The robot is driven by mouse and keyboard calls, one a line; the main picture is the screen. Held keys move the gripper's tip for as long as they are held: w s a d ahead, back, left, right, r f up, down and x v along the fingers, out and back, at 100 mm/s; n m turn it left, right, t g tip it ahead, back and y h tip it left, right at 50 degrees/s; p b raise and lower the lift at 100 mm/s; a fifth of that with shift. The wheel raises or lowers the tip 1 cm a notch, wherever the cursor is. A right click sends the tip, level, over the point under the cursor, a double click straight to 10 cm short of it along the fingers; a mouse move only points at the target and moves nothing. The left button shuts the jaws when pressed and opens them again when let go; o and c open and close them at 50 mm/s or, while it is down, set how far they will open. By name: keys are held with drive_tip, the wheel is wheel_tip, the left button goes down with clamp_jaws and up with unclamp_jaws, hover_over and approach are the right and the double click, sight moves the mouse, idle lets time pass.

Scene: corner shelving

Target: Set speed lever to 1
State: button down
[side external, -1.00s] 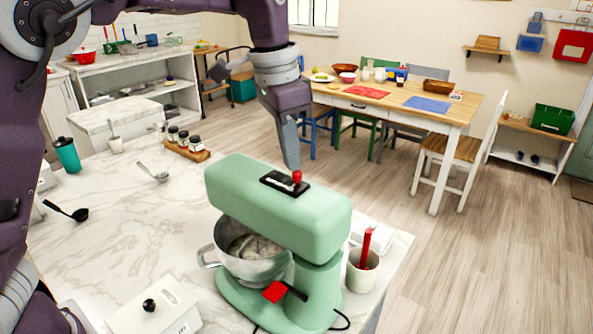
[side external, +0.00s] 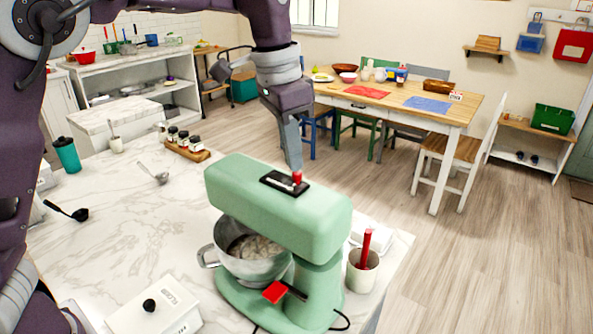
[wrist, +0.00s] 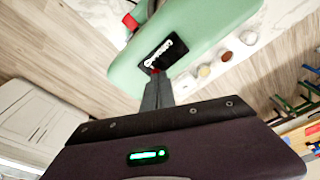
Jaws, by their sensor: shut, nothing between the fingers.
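A green stand mixer (side external: 265,215) stands on the marble counter. On top of its head is a black plate (side external: 285,184) with a small red-tipped speed lever (side external: 297,177). A second red-tipped lever (side external: 275,292) sits low on the mixer's side.
A metal bowl (side external: 250,255) sits under the mixer head. A cup with a red-handled tool (side external: 362,272) stands to its right. A white box (side external: 158,308) is at the front, and a spice rack (side external: 187,150) lies behind.

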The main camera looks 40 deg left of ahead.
drive_tip(key=shift+r, duration=2.45)
